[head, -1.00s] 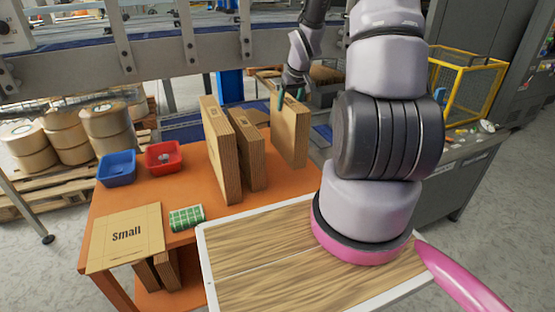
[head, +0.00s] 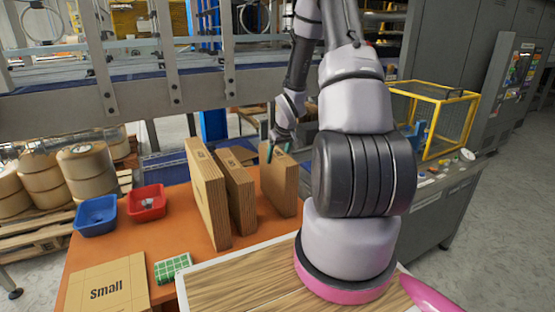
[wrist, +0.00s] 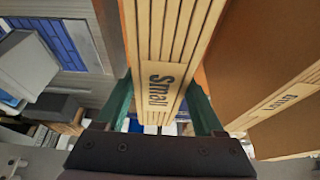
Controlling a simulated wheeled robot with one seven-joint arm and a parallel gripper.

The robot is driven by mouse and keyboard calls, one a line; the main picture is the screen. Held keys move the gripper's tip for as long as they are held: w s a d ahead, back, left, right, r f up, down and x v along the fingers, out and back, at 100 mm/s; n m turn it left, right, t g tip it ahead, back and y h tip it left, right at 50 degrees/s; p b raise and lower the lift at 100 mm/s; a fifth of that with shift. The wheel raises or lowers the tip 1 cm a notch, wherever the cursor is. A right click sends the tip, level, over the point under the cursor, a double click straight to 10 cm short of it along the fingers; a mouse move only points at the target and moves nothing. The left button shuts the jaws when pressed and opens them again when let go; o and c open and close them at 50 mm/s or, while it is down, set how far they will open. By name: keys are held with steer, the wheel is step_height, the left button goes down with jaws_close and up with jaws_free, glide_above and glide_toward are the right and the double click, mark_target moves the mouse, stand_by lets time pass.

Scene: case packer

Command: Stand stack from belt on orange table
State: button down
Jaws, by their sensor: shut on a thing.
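My gripper (head: 279,152) is shut on the top edge of a stack of flat cardboard (head: 280,188), at the back right of the orange table (head: 150,235). The stack is upright; whether its bottom touches the table I cannot tell. In the wrist view, the green fingers of my gripper (wrist: 161,100) sit on both sides of the held stack (wrist: 165,40), whose edge reads "Small". Two more cardboard stacks, a near one (head: 205,195) and a middle one (head: 237,195), stand upright to its left, apart from it.
A blue bin (head: 97,216), a red bin (head: 146,203), a flat "Small" cardboard sheet (head: 108,288) and a green checked item (head: 172,268) lie on the table's left part. The conveyor frame (head: 130,92) runs behind. A yellow cage (head: 435,115) stands at right.

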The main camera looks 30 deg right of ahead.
steer(key=shift+f, duration=0.45)
jaws_free()
steer(key=shift+f, duration=0.1)
